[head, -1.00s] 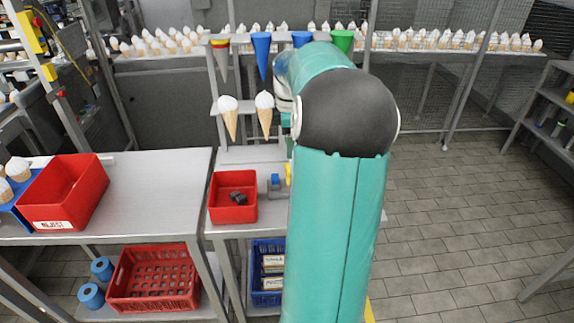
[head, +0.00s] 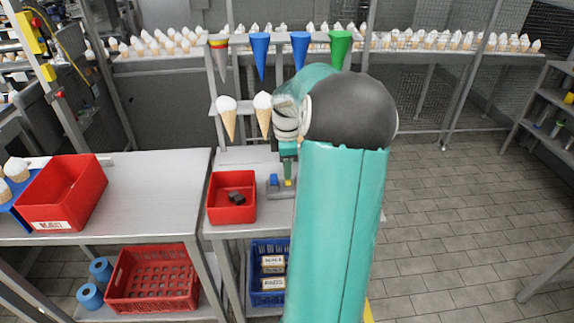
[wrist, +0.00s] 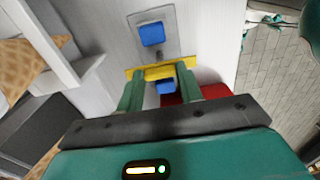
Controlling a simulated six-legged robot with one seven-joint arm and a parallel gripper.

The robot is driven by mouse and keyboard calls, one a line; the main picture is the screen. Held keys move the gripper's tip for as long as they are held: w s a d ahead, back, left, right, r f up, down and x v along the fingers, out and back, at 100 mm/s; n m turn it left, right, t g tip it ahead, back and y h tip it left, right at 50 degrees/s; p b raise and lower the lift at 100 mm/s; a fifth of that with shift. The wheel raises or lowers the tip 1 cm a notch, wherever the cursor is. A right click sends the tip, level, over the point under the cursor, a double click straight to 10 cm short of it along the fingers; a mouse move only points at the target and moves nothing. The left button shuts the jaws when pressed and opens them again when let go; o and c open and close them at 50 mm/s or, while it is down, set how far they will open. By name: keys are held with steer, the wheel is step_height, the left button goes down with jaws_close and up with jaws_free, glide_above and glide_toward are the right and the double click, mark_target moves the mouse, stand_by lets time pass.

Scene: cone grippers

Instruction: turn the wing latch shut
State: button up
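The wing latch shows as a yellow bar (wrist: 158,71) on a grey plate in the wrist view, lying crosswise at my fingertips. A blue block (wrist: 152,34) stands beyond it, and a second blue piece (wrist: 166,87) shows between my fingers. In the head view the latch (head: 288,182) is a small yellow shape beside a blue block (head: 273,180) on the narrow bench. My gripper (wrist: 160,80) has its two green fingers apart, with the bar spanning across both tips. Contact with the bar cannot be told. In the head view my gripper (head: 288,158) is over the latch, partly hidden by my arm.
A red bin (head: 231,214) with dark pieces stands left of the latch. A rack with coloured cones (head: 260,52) and ice-cream cones (head: 227,116) rises behind. A larger red bin (head: 45,200) is on the left table (head: 150,190).

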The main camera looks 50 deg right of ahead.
steer(key=shift+c, duration=0.9)
steer(key=m, duration=0.2)
steer(key=shift+m, duration=0.4)
steer(key=m, duration=0.6)
steer(key=shift+w, duration=0.1)
steer(key=m, duration=0.4)
steer(key=shift+m, duration=0.4)
steer(key=shift+r+m, duration=0.1)
steer(key=shift+m, duration=2.1)
steer(key=o, duration=1)
